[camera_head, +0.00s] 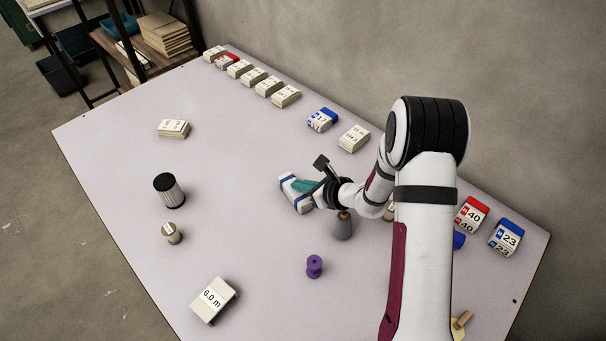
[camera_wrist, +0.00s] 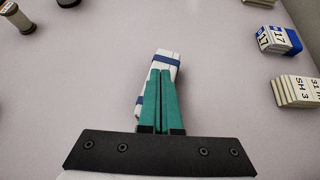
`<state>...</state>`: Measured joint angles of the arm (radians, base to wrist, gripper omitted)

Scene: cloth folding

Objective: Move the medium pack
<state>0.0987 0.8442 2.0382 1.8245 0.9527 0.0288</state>
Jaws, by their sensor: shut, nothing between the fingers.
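A white pack with blue bands (camera_head: 289,180) lies on the table near its middle, and no size label on it is readable. My gripper (camera_head: 303,184) has teal fingers, shut with nothing between them, at this pack. In the wrist view the pack (camera_wrist: 169,54) shows beyond and beside the shut fingertips (camera_wrist: 161,72), which cover part of it. I cannot tell whether the fingers touch it. Other packs are a white one marked 6.0 m (camera_head: 213,299), a blue-topped 17 (camera_head: 322,119), a red-topped 40 (camera_head: 471,214) and a blue-topped 23 (camera_head: 505,236). None is visibly marked medium.
A grey cone-shaped thing (camera_head: 342,227) stands close below my gripper, with a purple spool (camera_head: 314,267) nearby. A dark-topped cylinder (camera_head: 169,190) and a tan spool (camera_head: 172,233) stand left. Several packs (camera_head: 255,76) line the back edge. The left-middle table (camera_head: 235,190) is clear.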

